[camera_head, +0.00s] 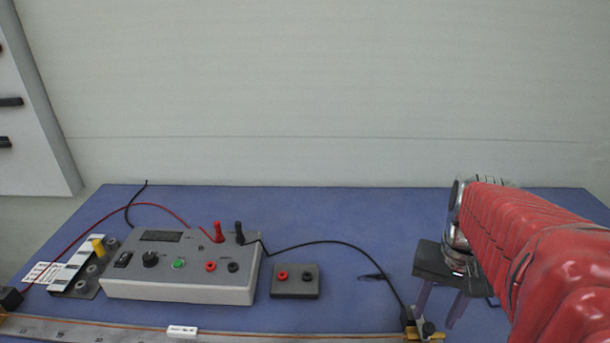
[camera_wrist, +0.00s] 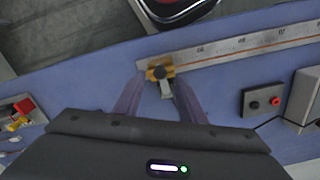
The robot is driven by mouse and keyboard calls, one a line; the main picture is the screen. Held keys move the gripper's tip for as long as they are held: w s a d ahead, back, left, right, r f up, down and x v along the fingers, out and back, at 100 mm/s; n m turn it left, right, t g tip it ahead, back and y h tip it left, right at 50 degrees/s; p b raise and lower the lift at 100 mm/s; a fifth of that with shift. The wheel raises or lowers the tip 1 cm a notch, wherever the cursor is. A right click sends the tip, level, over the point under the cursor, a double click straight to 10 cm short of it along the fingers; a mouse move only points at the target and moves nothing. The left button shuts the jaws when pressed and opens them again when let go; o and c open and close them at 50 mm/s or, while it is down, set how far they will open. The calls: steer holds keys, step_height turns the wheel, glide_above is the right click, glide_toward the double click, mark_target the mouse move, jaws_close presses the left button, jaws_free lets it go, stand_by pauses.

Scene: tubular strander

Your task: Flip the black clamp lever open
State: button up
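The clamp is a small brass block (camera_head: 438,337) at the right end of the ruled bar (camera_head: 200,330) in the head view. Black parts show on it, one a round knob (camera_head: 428,328); I cannot tell for certain which is the lever. In the wrist view the brass clamp (camera_wrist: 148,74) has a black part (camera_wrist: 160,72) on top and a grey piece below it. My gripper (camera_wrist: 160,90) is open and empty, its two purple fingers either side of the clamp in that view. In the head view my gripper (camera_head: 436,318) points down close to the clamp; contact cannot be told.
A grey control box (camera_head: 190,285) with knobs and plugs stands on the blue table (camera_head: 330,215). A small socket box (camera_head: 295,290) sits beside it. A black cable (camera_head: 350,246) runs from the control box to the clamp end. The table behind the clamp is mostly clear.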

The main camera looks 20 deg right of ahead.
mark_target(430, 325)
steer(key=shift+f, duration=2.55)
steer(key=shift+c, duration=0.2)
jaws_close()
